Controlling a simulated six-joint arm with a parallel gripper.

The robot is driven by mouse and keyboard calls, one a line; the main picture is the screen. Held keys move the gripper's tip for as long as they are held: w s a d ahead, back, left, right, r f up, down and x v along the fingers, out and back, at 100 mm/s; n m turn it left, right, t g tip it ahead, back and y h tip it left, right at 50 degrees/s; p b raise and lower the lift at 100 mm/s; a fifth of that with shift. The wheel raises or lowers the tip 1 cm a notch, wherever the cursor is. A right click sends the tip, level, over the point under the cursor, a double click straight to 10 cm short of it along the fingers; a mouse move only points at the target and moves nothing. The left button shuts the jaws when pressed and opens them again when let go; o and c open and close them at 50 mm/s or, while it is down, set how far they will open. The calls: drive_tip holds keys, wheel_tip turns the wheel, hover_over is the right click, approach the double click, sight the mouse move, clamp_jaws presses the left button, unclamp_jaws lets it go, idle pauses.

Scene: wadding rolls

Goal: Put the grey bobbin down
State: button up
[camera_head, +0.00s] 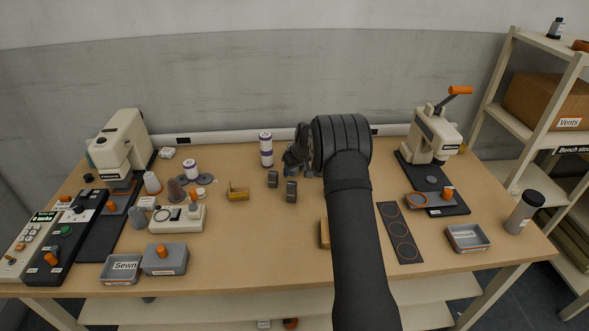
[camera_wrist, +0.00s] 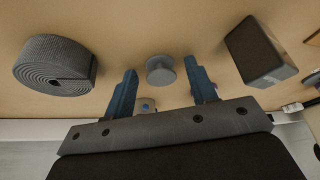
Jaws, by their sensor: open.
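The grey bobbin (camera_wrist: 160,69) shows in the wrist view as a small round flanged piece over the tan bench top. My gripper (camera_wrist: 161,76) is open, with one blue finger on each side of the bobbin. Gaps show between the bobbin and both fingers. I cannot tell whether its underside touches the bench. In the head view my gripper (camera_head: 297,158) is low over the back middle of the bench (camera_head: 280,235), and I cannot make out the bobbin there.
In the wrist view a coiled grey roll (camera_wrist: 55,65) lies left of the fingers and a dark grey block (camera_wrist: 260,50) lies right. In the head view a purple-and-white spool (camera_head: 266,150) stands left of my gripper.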

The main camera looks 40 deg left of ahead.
sight(294, 171)
drive_tip(key=v, duration=1.2)
drive_tip(key=shift+r, duration=0.2)
drive_tip(key=x, duration=1.2)
drive_tip(key=shift+f, duration=0.2)
wheel_tip(294, 171, up, 3)
drive_tip(key=shift+r, duration=0.6)
drive_tip(key=shift+f, duration=0.1)
